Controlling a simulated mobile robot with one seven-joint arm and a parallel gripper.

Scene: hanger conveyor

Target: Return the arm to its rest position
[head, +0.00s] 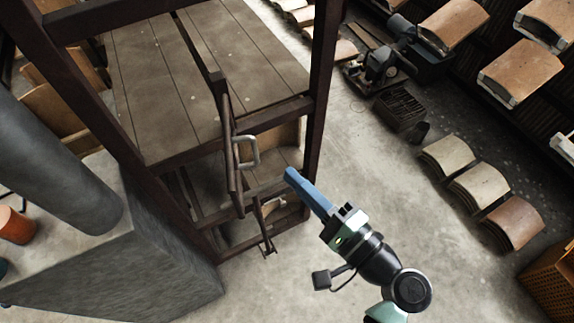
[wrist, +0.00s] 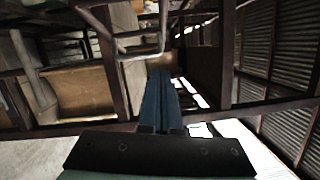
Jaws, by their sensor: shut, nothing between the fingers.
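My gripper (head: 291,176) is in the middle of the head view, at the end of my arm reaching up from the lower right. Its blue fingers are shut with nothing between them. In the wrist view the blue fingers (wrist: 160,75) lie close together and point away from the camera. In the head view the fingertips are just right of a pale metal handle (head: 254,152) on a dark rack. I cannot tell whether they touch it; a gap shows in the picture. The handle also shows in the wrist view (wrist: 140,55), by the fingertips.
A dark-framed rack with plank shelves (head: 190,75) stands left of the gripper. A grey block (head: 130,255) fills the lower left. Curved wooden pieces (head: 476,187) and a machine (head: 380,65) are at the right. Bare concrete floor (head: 370,170) lies between.

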